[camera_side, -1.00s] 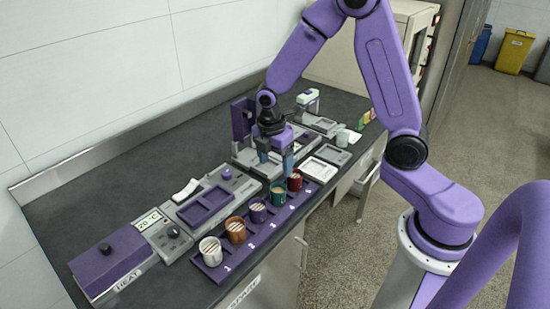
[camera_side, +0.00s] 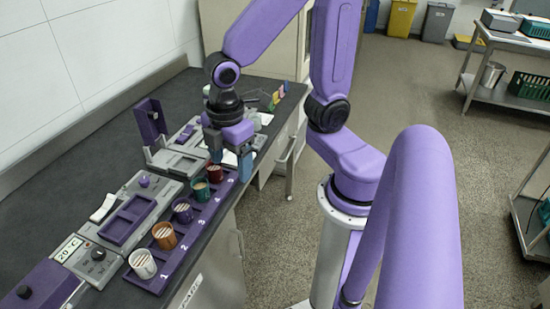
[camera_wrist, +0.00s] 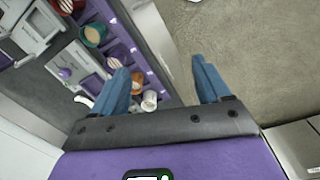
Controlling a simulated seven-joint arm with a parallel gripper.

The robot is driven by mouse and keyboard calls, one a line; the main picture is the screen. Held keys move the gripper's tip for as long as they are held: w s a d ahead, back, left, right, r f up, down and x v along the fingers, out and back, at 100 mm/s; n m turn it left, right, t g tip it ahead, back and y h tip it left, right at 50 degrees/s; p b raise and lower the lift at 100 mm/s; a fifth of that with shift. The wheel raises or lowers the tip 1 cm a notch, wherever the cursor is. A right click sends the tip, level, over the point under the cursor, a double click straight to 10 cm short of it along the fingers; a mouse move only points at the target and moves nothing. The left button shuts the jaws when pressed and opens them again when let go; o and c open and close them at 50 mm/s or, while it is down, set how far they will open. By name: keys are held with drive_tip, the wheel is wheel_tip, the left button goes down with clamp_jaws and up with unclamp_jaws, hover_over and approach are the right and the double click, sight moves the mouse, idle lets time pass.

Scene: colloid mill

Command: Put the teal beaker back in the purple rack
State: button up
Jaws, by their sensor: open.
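The teal beaker (camera_side: 200,189) stands upright in the purple rack (camera_side: 184,249), between the purple beaker (camera_side: 182,211) and the red beaker (camera_side: 215,172). In the wrist view the teal beaker (camera_wrist: 94,36) is at the upper left, in line with the others along the rack (camera_wrist: 150,75). My gripper (camera_side: 230,158) is open, with nothing between its blue fingers, above the far end of the rack beyond the teal beaker. In the wrist view my gripper (camera_wrist: 160,68) points past the rack's edge, with floor between its fingers. The teal beaker's base is hidden.
An orange beaker (camera_side: 163,235) and a white beaker (camera_side: 142,264) stand at the near end of the rack. Grey bench devices, a purple tray (camera_side: 127,219) and a heater (camera_side: 38,290) line its left side. The bench edge drops off to the right.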

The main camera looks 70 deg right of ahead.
drive_tip(key=s+d+r+m, duration=0.1)
drive_tip(key=s+r, duration=0.1)
drive_tip(key=s, duration=0.7)
drive_tip(key=shift+s+d+m+y, duration=0.15)
drive_tip(key=shift+s+m+y, duration=0.15)
drive_tip(key=shift+y, duration=0.1)
drive_tip(key=shift+w, duration=0.1)
idle(0.5)
